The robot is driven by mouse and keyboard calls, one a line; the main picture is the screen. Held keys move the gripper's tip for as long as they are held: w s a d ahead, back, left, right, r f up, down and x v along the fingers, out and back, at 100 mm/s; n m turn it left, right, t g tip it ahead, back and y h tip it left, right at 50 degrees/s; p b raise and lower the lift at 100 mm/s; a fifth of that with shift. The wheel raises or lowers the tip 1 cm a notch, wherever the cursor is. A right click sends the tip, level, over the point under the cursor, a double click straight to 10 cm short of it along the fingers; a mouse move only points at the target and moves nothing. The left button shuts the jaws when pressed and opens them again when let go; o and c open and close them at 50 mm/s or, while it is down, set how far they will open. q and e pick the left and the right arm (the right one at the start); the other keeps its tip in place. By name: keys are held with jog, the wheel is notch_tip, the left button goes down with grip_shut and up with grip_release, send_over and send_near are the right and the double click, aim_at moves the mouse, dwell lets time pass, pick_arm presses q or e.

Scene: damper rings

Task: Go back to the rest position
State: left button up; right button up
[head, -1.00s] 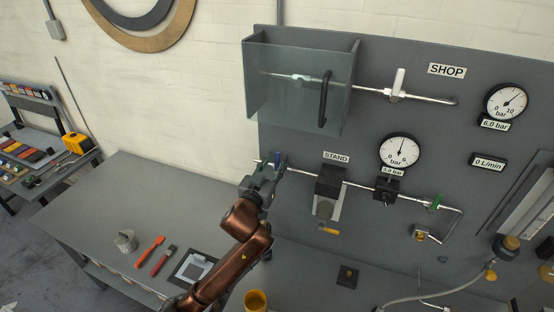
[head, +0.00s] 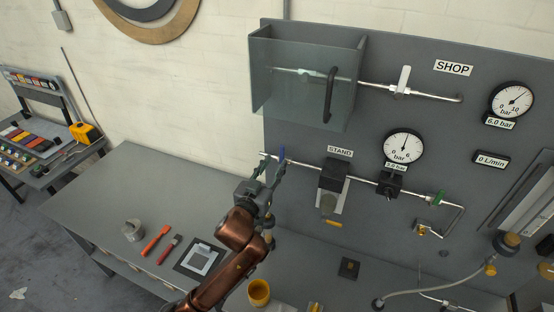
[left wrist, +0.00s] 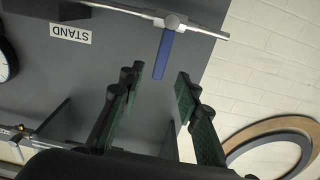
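My left gripper (head: 265,170) is in front of the grey panel, near the left end of the stand pipe. In the left wrist view my left gripper (left wrist: 160,85) has its two dark green-padded fingers apart, with nothing between the pads. A blue valve lever (left wrist: 163,54) hangs from the pipe just beyond the fingertips and looks clear of them. In the head view the blue lever (head: 282,153) shows just above the fingers. My right gripper is not in view.
The grey bench (head: 120,190) carries a metal cup (head: 133,230), an orange tool (head: 156,240), a red tool (head: 169,250) and a framed plate (head: 200,259). A yellow cup (head: 259,292) stands near my left arm. A clear guard box (head: 300,85) sits above.

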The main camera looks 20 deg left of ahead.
pick_arm(q)
jog(key=shift+s, duration=0.3)
